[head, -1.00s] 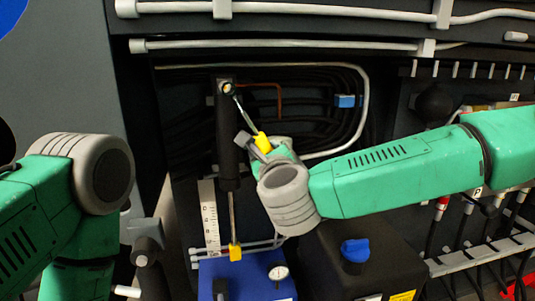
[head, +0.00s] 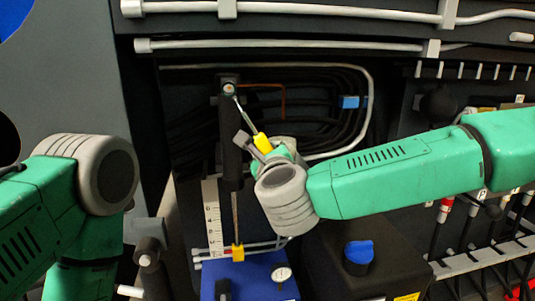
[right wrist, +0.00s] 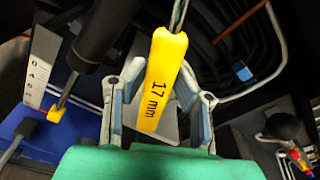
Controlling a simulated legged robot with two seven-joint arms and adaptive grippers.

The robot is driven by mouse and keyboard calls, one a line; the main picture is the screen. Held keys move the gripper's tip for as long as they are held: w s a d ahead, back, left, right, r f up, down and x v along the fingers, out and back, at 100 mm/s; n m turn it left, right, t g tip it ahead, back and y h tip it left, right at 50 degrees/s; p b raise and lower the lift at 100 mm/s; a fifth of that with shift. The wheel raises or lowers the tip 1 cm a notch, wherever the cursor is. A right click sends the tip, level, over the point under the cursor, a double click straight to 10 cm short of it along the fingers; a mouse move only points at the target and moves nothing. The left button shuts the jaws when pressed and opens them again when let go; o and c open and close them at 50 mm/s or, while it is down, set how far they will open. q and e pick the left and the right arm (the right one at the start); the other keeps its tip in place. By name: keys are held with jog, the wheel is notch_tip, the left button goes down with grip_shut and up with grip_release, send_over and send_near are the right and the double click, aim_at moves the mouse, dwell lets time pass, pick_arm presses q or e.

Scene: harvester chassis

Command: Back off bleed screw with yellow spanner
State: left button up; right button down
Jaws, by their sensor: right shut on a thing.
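The yellow spanner (head: 263,143) has a yellow handle and a thin metal shank slanting up and left. In the right wrist view the handle (right wrist: 164,85) reads "17 mm"; the spanner's head is out of that picture. My right gripper (head: 258,147) is shut on the handle, with a finger on each side in the right wrist view (right wrist: 158,100). What looks like the bleed screw (head: 229,89) is a small round head at the top of a black upright cylinder. The spanner's tip is just below right of it; I cannot tell whether they touch. My left gripper is not visible, only its arm.
The black cylinder (head: 231,150) stands left of my right gripper, its rod running down to a yellow piece (head: 238,252) at the blue box (head: 255,272). A black box with a blue cap (head: 358,252) stands below my right arm. Dark hoses and a pale pipe lie behind.

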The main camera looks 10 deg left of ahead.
jog(key=shift+w, duration=0.15)
jog(key=shift+w+a, duration=0.2)
jog(key=shift+w, duration=0.2)
jog(key=shift+w+r, duration=0.1)
jog(key=shift+w, duration=0.15)
jog(key=shift+w, duration=0.15)
jog(key=shift+s+b, duration=0.25)
jog(key=shift+b, duration=0.05)
jog(key=shift+s, duration=0.15)
dwell(0.5)
jog(key=shift+s+d+p, duration=0.25)
jog(key=shift+d+p, duration=0.05)
jog(key=shift+p, duration=0.4)
dwell(0.4)
